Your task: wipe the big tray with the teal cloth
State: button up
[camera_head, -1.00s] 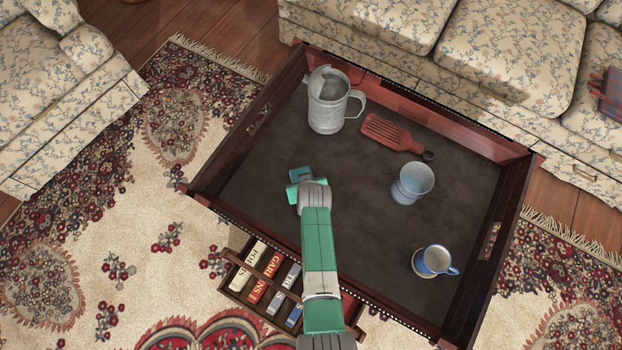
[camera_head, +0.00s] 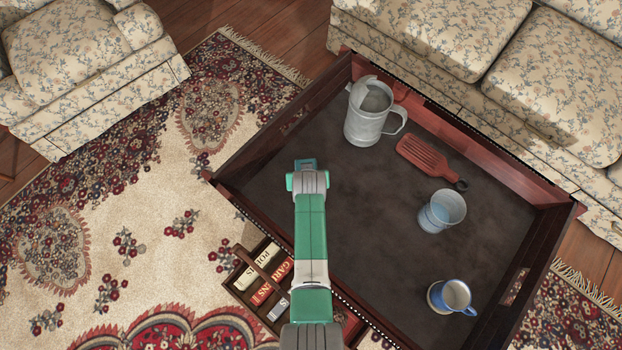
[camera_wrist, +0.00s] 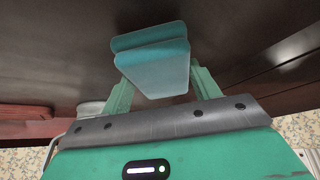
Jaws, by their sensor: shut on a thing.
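The big tray (camera_head: 290,140) has a dark bare floor and reddish-brown raised walls. It fills the middle and right of the head view. My gripper (camera_head: 306,172) is over the left part of its floor, shut on the teal cloth (camera_head: 305,163). In the wrist view the folded cloth (camera_wrist: 152,65) sits between the two green fingers of my gripper (camera_wrist: 162,90). The dark tray floor shows just beyond it. I cannot tell whether the cloth touches the floor. My arm hides part of the tray's near wall.
An open drawer (camera_head: 243,283) with books sticks out below. A sofa (camera_head: 440,40) and an armchair (camera_head: 90,60) stand behind.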

notch_tip(320, 180, up, 3)
jog(key=shift+d+r+p, duration=0.1)
jog(key=shift+p, duration=0.6)
notch_tip(320, 180, up, 4)
jog(key=p, duration=0.4)
jog(key=shift+r, duration=0.2)
